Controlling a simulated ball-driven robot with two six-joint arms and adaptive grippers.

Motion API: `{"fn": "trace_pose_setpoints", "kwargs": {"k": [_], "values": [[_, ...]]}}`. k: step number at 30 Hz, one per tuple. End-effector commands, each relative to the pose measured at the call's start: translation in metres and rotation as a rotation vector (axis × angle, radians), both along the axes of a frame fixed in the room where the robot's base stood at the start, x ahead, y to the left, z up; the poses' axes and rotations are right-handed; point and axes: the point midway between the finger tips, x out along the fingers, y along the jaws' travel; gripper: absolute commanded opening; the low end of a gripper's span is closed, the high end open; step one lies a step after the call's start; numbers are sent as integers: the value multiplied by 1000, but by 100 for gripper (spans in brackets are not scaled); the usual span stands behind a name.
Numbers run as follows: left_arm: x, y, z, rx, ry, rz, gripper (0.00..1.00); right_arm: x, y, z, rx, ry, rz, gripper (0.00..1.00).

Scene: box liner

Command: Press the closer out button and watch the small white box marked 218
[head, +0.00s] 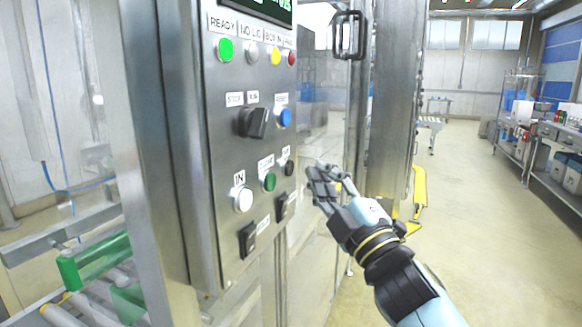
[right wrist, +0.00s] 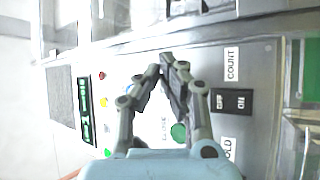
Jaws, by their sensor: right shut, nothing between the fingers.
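The control panel (head: 225,160) stands at the left of centre, facing right. Its lower row has a white button (head: 243,200) labelled IN, a green button (head: 269,182) and a small dark button (head: 289,168) at the far end, whose label is too blurred to read surely. My right gripper (head: 314,182) is shut and empty, just right of the dark button, apparently apart from the panel. In the right wrist view its fingers (right wrist: 164,74) are together in front of the panel, with the green button (right wrist: 179,132) behind them. I see no white box marked 218.
Above are a black knob (head: 253,122), a blue button (head: 284,117) and a lit green lamp (head: 225,49). Rocker switches (head: 248,240) sit below. A roller conveyor (head: 95,285) is at lower left. A steel post (head: 393,100) stands behind my gripper. The floor (head: 470,210) to the right is clear.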

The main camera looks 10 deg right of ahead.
Motion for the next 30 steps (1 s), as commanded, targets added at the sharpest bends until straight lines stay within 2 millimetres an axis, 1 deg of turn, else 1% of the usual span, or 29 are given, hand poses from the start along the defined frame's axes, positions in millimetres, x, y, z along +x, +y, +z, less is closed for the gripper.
{"fn": "trace_pose_setpoints", "kwargs": {"k": [3,7,30], "values": [[0,0,0,0,0,0,0,5,7,1,2,0,1,0],[1,0,0,0,-1,0,0,7,11,0,1,0,2,0],[1,0,0,0,-2,0,0,7,11,0,1,0,1,0]]}}
